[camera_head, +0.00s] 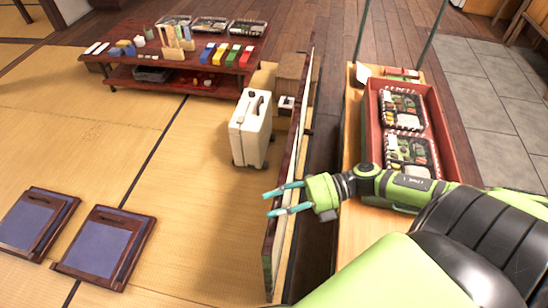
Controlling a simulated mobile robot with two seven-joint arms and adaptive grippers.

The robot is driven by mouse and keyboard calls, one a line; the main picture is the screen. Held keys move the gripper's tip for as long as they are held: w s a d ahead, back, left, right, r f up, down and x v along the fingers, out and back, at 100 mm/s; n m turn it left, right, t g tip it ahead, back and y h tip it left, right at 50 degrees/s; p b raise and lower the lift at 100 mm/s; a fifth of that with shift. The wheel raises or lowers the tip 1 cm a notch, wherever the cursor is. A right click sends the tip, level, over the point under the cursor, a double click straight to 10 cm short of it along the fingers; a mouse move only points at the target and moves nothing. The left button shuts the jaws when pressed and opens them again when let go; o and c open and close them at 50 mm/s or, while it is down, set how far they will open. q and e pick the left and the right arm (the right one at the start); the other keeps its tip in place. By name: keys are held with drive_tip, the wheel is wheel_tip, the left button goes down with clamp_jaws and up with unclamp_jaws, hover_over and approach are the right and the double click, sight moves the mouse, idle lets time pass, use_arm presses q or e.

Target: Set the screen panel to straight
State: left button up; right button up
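The screen panel (271,258) is a tall thin panel seen nearly edge-on. It runs from the middle bottom up toward the top of the head view, beside the narrow wooden counter. My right gripper (268,204) comes in from the right, and its two teal fingers are apart and point left. The fingers cross over the panel's line in the picture and cover part of it. I cannot tell whether they touch the panel. No object shows between the fingertips. My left gripper is not in view.
A white suitcase (251,128) stands left of the panel. A low dark red table (116,68) holds several small goods. A red tray (439,134) with bento boxes lies on the counter (352,232). Tatami between is clear.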

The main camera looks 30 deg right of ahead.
drive_tip(key=shift+s, duration=0.1)
drive_tip(key=shift+a, duration=0.1)
drive_tip(key=v, duration=1.2)
idle(0.5)
